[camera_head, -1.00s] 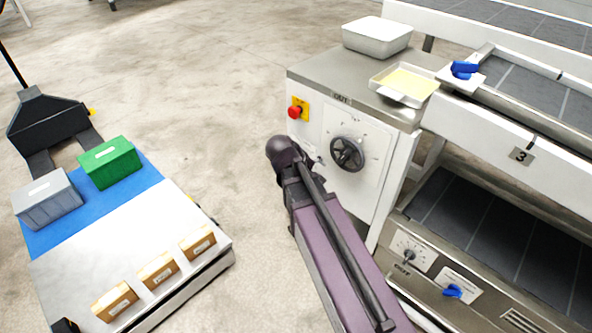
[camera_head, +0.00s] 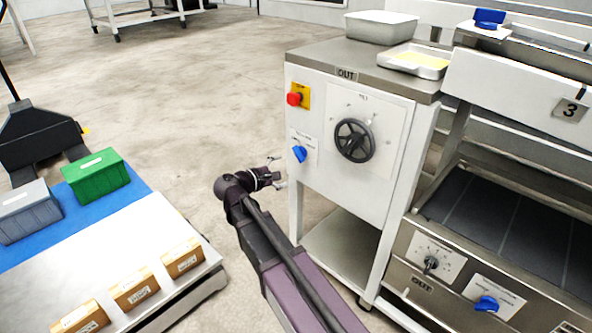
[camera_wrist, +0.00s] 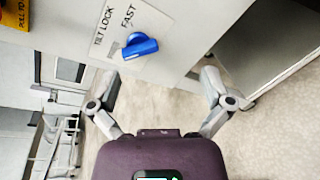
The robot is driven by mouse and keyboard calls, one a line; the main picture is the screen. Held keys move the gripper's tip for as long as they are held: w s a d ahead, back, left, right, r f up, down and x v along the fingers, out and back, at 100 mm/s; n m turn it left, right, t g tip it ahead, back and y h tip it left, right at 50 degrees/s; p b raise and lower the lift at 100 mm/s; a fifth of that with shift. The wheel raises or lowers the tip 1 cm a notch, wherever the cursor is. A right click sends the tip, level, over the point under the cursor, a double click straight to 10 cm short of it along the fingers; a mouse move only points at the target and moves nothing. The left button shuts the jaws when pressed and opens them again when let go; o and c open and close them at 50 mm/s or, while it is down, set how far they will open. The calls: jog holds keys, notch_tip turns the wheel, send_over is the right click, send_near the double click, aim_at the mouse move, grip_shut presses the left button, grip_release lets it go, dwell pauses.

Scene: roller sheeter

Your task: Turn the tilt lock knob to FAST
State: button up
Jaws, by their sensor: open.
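The blue tilt lock knob (camera_head: 300,153) sits on a white label plate on the left part of the white cabinet front. In the wrist view the knob (camera_wrist: 140,46) is ahead of my gripper, with "TILT LOCK" and "FAST" printed on its plate (camera_wrist: 118,28). Its handle lies across the picture, not lined up with the FAST lettering. My gripper (camera_head: 276,172) is open and empty, below and left of the knob. In the wrist view its two fingers (camera_wrist: 158,84) are spread wide and the knob lies beyond them, apart from both.
A black handwheel (camera_head: 354,140) is right of the knob. A red button on a yellow plate (camera_head: 294,99) is above it. Trays stand on the cabinet top (camera_head: 310,56). A cart with boxes (camera_head: 150,225) is at left. Open floor lies between cart and cabinet.

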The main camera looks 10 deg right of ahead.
aim_at(296, 156)
jog(key=shift+w+a+f+n+t+h+b, duration=0.2)
jog(key=shift+w+a+f+n+t+b, duration=0.2)
jog(key=shift+a+b, duration=0.35)
jog(key=shift+w+a+f+n+t+h+b, duration=0.25)
jog(key=shift+a+n+t+b, duration=0.2)
jog(key=shift+a+b, duration=0.3)
jog(key=shift+w+a+f+n+t+h+b, duration=0.15)
jog(key=shift+w+a+f+n+t+b, duration=0.25)
jog(key=shift+a+b, duration=0.35)
jog(key=shift+x, duration=6.8)
jog(key=c, duration=0.9)
jog(key=shift+o, duration=0.2)
jog(key=shift+a, duration=0.1)
